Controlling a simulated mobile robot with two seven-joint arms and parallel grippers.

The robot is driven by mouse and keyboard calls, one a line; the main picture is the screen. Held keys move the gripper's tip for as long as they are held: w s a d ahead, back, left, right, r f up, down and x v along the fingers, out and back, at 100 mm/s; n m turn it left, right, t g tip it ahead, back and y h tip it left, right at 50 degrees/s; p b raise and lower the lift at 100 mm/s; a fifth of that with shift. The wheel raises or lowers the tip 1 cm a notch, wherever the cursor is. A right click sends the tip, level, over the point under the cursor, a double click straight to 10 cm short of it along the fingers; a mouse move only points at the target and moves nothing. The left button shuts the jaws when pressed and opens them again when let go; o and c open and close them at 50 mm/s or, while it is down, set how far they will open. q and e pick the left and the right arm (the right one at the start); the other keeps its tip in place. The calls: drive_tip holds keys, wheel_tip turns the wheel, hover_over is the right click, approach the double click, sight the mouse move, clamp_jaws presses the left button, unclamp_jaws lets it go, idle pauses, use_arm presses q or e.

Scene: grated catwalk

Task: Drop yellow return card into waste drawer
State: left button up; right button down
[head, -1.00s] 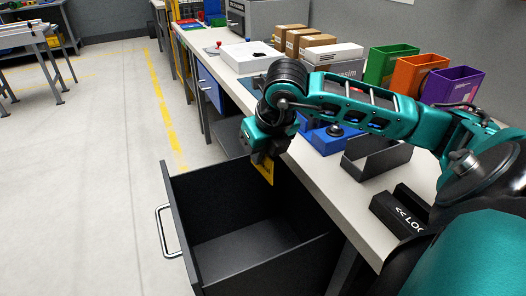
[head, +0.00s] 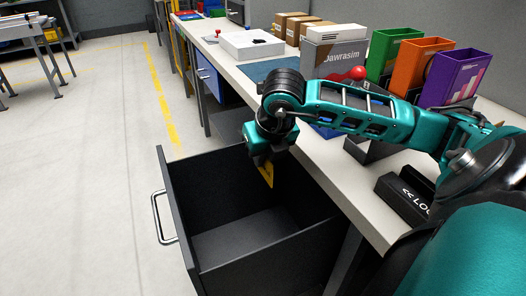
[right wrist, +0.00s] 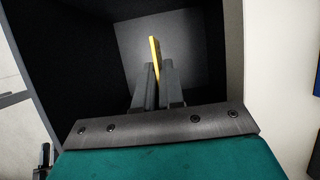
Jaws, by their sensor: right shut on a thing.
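The yellow return card (head: 267,174) hangs below my right gripper (head: 262,160), over the open black waste drawer (head: 182,232). In the right wrist view the card (right wrist: 154,58) shows nearly edge-on between the fingers of my right gripper (right wrist: 157,82), which is shut on it. The drawer's bare floor (right wrist: 187,45) lies beyond the card. The drawer is pulled out and looks empty, though part of its inside is hidden by my arm. My left gripper is in neither view.
The workbench (head: 325,172) runs along the drawer's right side. Green (head: 392,50), orange (head: 424,60) and purple (head: 461,78) bins stand on it, near cardboard boxes (head: 290,24). The drawer's handle (head: 160,218) sticks out on the left. The floor left of it is clear.

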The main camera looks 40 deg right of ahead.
drive_tip(key=c, duration=1.2)
unclamp_jaws()
drive_tip(key=shift+o, duration=0.2)
drive_tip(key=p+v, duration=0.2)
drive_tip(key=v, duration=1.1)
drive_tip(key=shift+w, duration=0.1)
drive_tip(key=shift+r, duration=0.1)
